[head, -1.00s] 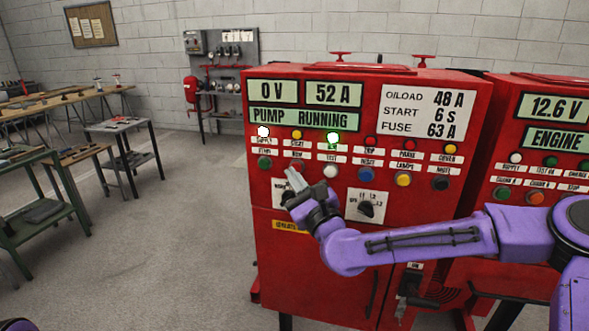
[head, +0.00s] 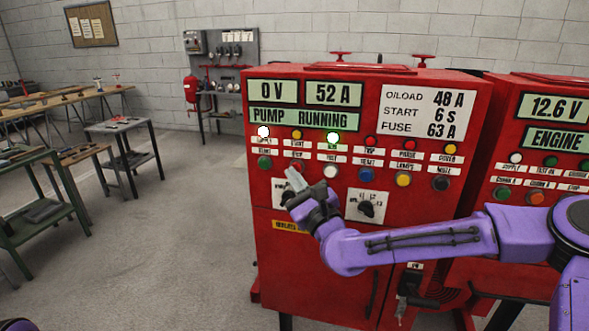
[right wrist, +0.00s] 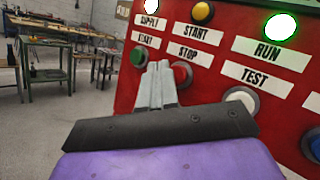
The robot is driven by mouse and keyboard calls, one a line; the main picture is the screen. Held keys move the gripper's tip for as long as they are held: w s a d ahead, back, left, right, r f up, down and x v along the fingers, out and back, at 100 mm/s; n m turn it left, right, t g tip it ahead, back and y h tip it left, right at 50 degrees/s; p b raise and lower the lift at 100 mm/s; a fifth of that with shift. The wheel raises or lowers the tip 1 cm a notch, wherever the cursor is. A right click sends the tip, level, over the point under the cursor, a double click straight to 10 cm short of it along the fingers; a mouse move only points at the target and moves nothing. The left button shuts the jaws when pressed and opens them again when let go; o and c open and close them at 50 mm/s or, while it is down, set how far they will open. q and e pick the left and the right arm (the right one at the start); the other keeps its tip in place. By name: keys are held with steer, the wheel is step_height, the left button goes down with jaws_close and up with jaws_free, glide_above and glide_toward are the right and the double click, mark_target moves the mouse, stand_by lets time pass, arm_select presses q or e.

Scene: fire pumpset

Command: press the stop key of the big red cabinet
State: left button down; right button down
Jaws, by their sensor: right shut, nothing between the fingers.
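The big red cabinet (head: 340,250) stands in the centre of the head view. Its display reads "PUMP RUNNING", with 0 V and 52 A above, and the RUN lamp (right wrist: 280,27) glows green. The red stop key (right wrist: 183,74) sits under the STOP label in the right wrist view, between the green start key (right wrist: 139,57) and the white test key (right wrist: 241,100). My right gripper (right wrist: 158,68) is shut and empty. Its fingertips overlap the left edge of the stop key in that view; I cannot tell whether they touch it. My left gripper is out of view.
A second red cabinet (head: 540,105) stands close on the right. Two rotary switches, one of them (head: 367,207) right of my gripper, sit below the key row. Benches (head: 75,170) stand at the left, with open floor between.

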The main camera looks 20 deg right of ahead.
steer(key=shift+w+d, duration=0.25)
steer(key=shift+w, duration=0.1)
steer(key=shift+w+d+b, duration=0.2)
steer(key=shift+w+b, duration=0.1)
steer(key=shift+b, duration=0.05)
stand_by(0.8)
steer(key=shift+s+a+b, duration=0.3)
steer(key=shift+s+a, duration=0.15)
steer(key=shift+s, duration=0.25)
steer(key=shift+s+a, duration=0.1)
steer(key=shift+s+a+b, duration=0.35)
steer(key=shift+s+a, duration=0.3)
steer(key=shift+s, duration=0.35)
steer(key=shift+s+a+b, duration=0.3)
steer(key=shift+s+a, duration=0.35)
steer(key=shift+s, duration=0.3)
